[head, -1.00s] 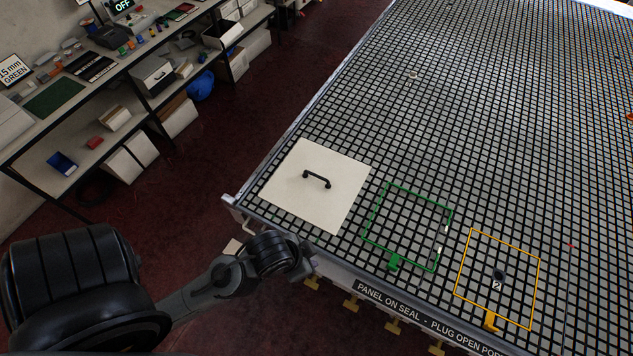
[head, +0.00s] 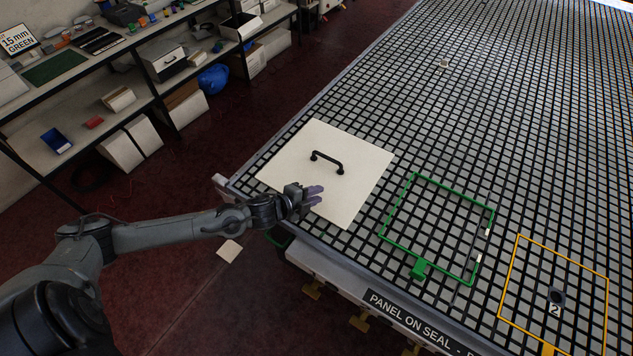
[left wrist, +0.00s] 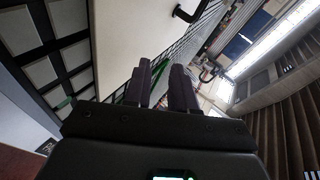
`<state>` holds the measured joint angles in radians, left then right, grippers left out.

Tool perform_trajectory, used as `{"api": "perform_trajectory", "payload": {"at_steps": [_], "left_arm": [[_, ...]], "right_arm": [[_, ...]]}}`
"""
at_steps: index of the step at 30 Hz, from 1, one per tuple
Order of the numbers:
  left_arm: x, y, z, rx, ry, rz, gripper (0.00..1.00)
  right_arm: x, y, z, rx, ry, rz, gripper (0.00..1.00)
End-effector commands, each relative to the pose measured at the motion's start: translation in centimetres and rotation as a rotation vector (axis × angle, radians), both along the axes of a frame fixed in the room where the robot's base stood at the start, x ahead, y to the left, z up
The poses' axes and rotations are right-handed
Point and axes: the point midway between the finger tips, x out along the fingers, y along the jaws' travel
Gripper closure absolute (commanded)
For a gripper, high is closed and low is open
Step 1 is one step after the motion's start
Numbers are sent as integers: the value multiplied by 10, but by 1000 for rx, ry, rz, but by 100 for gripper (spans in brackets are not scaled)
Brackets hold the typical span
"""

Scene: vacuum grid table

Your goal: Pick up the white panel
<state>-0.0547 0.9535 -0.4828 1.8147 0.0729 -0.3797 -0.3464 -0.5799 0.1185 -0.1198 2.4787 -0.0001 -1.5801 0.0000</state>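The white panel (head: 350,195) is a flat square lying on the grid table near its left front corner. A black bar handle (head: 327,161) stands on its middle. My left gripper (head: 316,195) is over the panel's near left edge, short of the handle, with its two purplish fingers apart and nothing between them. In the left wrist view the fingers (left wrist: 162,85) show a gap. The pale panel (left wrist: 125,35) and part of the black handle (left wrist: 188,12) lie beyond them there. My right gripper is in neither view.
A green frame (head: 435,228) and an orange frame (head: 557,295) lie on the grid table (head: 480,120) to the panel's right. A small round piece (head: 444,64) sits farther back. Shelves (head: 140,75) stand across the floor at left.

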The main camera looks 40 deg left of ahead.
Motion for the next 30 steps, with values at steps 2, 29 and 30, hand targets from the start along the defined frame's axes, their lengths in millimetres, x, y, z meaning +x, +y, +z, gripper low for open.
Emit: {"api": "perform_trajectory", "payload": {"at_steps": [2,29,30], "left_arm": [[18,33,-20,81,-28,6,75],[110,81,-11,211,-142,21,75],[112,80,-12,211,-142,20,75]], "right_arm": [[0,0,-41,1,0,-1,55],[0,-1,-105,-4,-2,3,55],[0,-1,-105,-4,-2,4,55]]}}
